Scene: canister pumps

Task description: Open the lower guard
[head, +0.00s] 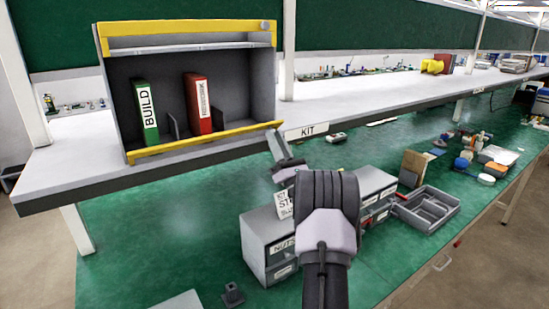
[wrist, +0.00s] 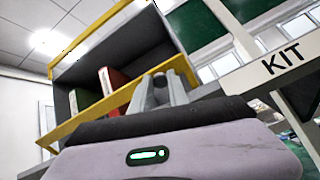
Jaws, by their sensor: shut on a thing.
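The lower guard (head: 205,143) is a yellow bar across the bottom front of a grey cabinet (head: 262,85). In the wrist view the lower guard (wrist: 95,117) slants up to my fingers. My gripper (head: 277,134) is at the bar's right end, its fingers shut on it. In the wrist view my gripper (wrist: 163,84) overlaps the bar, and the exact contact is partly hidden. A green BUILD binder (head: 146,110) and a red binder (head: 198,103) stand upright inside, behind the guard.
The cabinet stands on a white shelf (head: 345,100) with a KIT label (head: 307,130). Below, the green bench (head: 165,235) holds grey drawers (head: 262,245), an open tray (head: 428,210) and loose items. A yellow-edged panel (head: 185,27) tops the cabinet.

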